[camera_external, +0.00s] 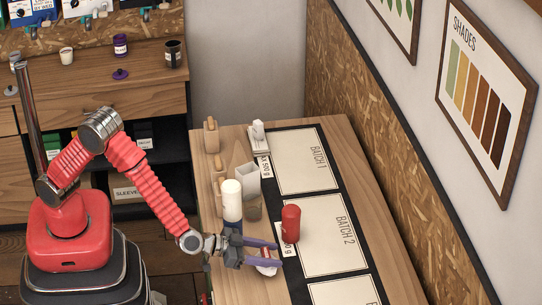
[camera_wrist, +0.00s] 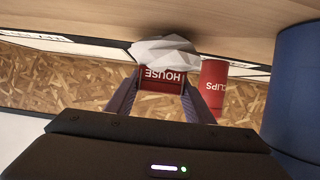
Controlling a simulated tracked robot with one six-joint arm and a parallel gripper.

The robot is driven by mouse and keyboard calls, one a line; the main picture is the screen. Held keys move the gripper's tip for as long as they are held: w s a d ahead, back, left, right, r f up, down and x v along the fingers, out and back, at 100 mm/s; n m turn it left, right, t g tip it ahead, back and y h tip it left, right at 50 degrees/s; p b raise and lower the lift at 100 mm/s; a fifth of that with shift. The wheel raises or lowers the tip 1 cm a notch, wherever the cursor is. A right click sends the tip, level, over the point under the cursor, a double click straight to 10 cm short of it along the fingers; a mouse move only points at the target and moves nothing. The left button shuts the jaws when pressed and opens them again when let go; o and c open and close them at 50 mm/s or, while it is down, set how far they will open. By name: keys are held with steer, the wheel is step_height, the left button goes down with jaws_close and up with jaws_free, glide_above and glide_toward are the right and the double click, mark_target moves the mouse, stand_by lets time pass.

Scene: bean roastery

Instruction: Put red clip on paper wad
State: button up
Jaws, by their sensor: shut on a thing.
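My gripper (camera_external: 276,254) is low over the wooden table, with its two purple fingers reaching right. In the wrist view, which is upside down, my gripper (camera_wrist: 161,82) is shut on a red clip (camera_wrist: 163,76) lettered HOUSE. The red clip (camera_external: 266,252) shows only as a small patch between the fingers in the external view. A white crumpled paper wad (camera_wrist: 165,52) sits right by the clip, on the table side of it. The paper wad (camera_external: 267,269) is partly hidden under the fingers in the external view. I cannot tell whether clip and wad touch.
A red can (camera_external: 291,223) lettered CLIPS (camera_wrist: 214,88) stands just beyond the fingers. A tall blue canister with a white top (camera_external: 232,203) is close behind the gripper. A dark cup (camera_external: 254,208) and white holder (camera_external: 247,181) stand nearby. The BATCH 2 sheet (camera_external: 334,235) is mostly clear.

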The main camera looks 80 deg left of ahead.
steer(key=shift+f, duration=0.1)
steer(key=o, duration=1)
steer(key=v, duration=1.2)
stand_by(0.6)
